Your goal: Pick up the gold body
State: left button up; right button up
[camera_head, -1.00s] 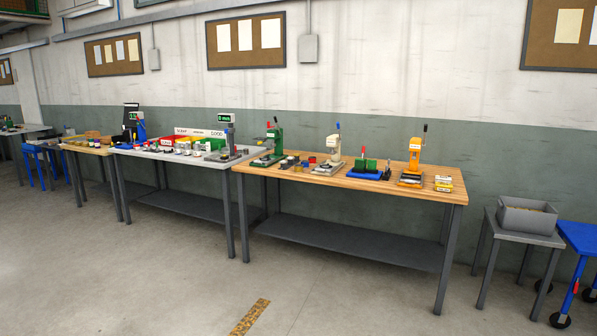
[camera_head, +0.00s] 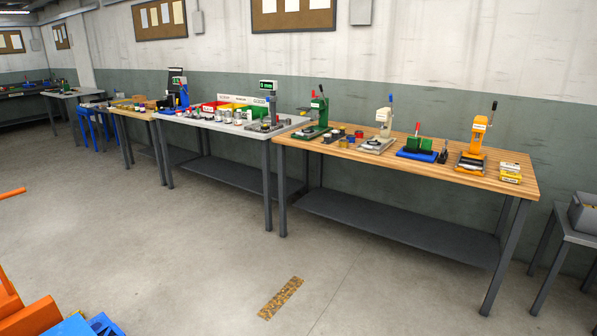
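A small gold-coloured piece (camera_head: 343,143), likely the gold body, stands among several small round parts on the wooden workbench (camera_head: 470,183). It is between the green press (camera_head: 319,112) and the white press (camera_head: 383,122). It is too small here to make out its shape. Neither of my grippers shows in the view, so nothing is seen near the piece.
Orange and blue parts (camera_head: 30,310) cut into the lower left. The floor (camera_head: 180,240) before the benches is open.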

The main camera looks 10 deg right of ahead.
aim_at(343, 143)
jog(key=i+l+z, duration=0.3)
jog(key=i, duration=0.55)
jog(key=i+z, duration=0.35)
jog(key=i, duration=0.45)
jog(key=i+u, duration=0.2)
jog(key=i, duration=0.25)
jog(key=i+l+u, duration=0.15)
jog(key=i, duration=0.25)
jog(key=i+l+u, duration=0.2)
jog(key=i, duration=0.2)
jog(key=i+l+u, duration=0.15)
jog(key=i, duration=0.25)
